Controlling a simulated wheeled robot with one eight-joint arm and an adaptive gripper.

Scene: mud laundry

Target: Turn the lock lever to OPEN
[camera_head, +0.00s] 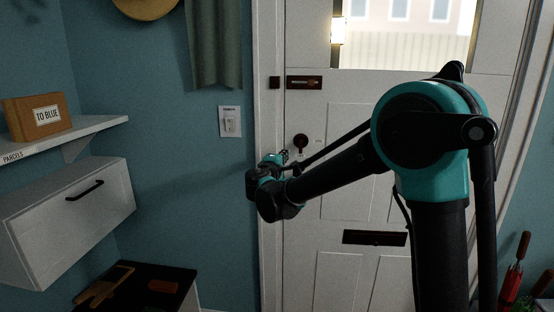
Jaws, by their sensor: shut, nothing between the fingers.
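The white door (340,120) stands in front of me and looks closed. A small dark round lock fitting (300,140) sits near its left edge, with faint marks beside it too small to read. I cannot tell which way its lever points. My gripper (284,155) is shut and empty, just below and left of this fitting. I cannot tell whether it touches the fitting or the door. My black and teal arm covers much of the door's right half.
A dark slide bolt (304,82) is higher on the door, and a dark mail slot (374,238) is lower. A switch plate (230,121) is on the blue wall. A shelf (95,133) with a "TO BLUE" parcel (38,115) and a white cabinet (70,220) are left.

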